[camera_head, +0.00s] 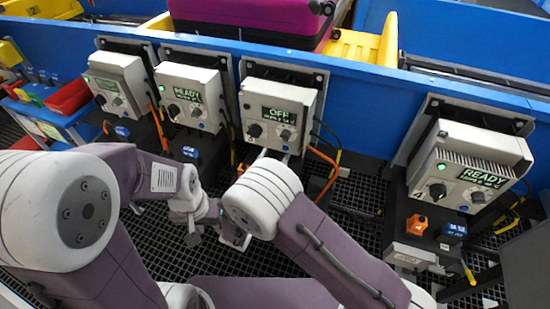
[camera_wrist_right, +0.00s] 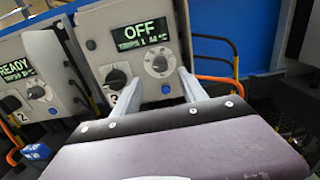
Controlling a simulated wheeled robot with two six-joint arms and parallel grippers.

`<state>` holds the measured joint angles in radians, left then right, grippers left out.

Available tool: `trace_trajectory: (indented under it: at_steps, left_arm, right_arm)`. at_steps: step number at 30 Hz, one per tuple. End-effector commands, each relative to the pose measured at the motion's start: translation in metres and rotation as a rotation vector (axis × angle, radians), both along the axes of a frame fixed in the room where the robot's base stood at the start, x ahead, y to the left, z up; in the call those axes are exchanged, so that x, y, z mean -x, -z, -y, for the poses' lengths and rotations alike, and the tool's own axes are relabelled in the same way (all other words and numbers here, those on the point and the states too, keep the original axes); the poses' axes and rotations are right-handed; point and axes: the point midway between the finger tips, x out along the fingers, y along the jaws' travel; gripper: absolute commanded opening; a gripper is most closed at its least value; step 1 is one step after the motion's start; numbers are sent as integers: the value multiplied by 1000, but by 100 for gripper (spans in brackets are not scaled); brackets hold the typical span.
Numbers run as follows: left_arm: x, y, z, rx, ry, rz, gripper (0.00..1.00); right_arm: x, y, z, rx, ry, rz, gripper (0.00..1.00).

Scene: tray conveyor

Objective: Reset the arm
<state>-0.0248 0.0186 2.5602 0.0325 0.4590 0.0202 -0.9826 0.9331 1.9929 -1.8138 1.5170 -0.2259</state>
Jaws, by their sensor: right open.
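My right gripper (camera_wrist_right: 160,84) is open and empty in the right wrist view. Its two grey fingers point at the lower front of a control box (camera_wrist_right: 135,45) whose display reads OFF. I cannot tell whether they touch it. In the head view this box (camera_head: 279,112) stands in the middle, and my right forearm mostly hides the right gripper. My left gripper (camera_head: 218,226) is low in the middle of the head view, left of the right arm and above the dark grating. I cannot tell whether its jaws are open.
Control boxes marked READY stand left (camera_head: 190,95) and right (camera_head: 466,165). Another control box (camera_head: 118,84) stands further left. A blue conveyor wall (camera_head: 375,110) runs behind them. A magenta case (camera_head: 250,18) sits above. Orange cables (camera_head: 322,160) hang beside the OFF box.

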Motion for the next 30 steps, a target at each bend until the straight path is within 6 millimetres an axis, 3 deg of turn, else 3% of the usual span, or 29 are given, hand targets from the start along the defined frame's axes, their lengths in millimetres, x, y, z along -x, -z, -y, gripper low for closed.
trace_trajectory:
  at_steps: [8, 10, 11, 13, 16, 18, 21, 25, 27, 30]
  left_arm:
    - [0, 0, 0, 0, 0, 0, 36]
    - [0, 0, 0, 0, 0, 0, 36]
    - [0, 0, 0, 0, 0, 0, 36]
    - [0, 0, 0, 0, 0, 0, 36]
    - [0, 0, 0, 0, 0, 0, 36]
    - [0, 0, 0, 0, 0, 0, 36]
    - [0, 0, 0, 0, 0, 0, 36]
    - [0, 0, 0, 0, 0, 0, 36]
    - [0, 0, 0, 0, 0, 0, 36]
    - [0, 0, 0, 0, 0, 0, 36]
  right_arm:
    - [0, 0, 1, -1, 2, -1, 50]
    - [-1, 0, 13, -18, 39, -14, 50]
    - [-1, 1, 24, -34, 76, -27, 50]
    - [3, 4, 67, -104, 215, -76, 50]
    - [33, 17, 151, -298, 533, -169, 50]
    - [74, 32, 201, -495, 794, -219, 50]
    - [145, 54, 235, -864, 1187, -229, 50]
    - [198, 70, 223, -1348, 1573, -117, 50]
    - [206, 71, 209, -1589, 1721, -11, 50]
    - [202, 65, 195, -1919, 1880, 193, 50]
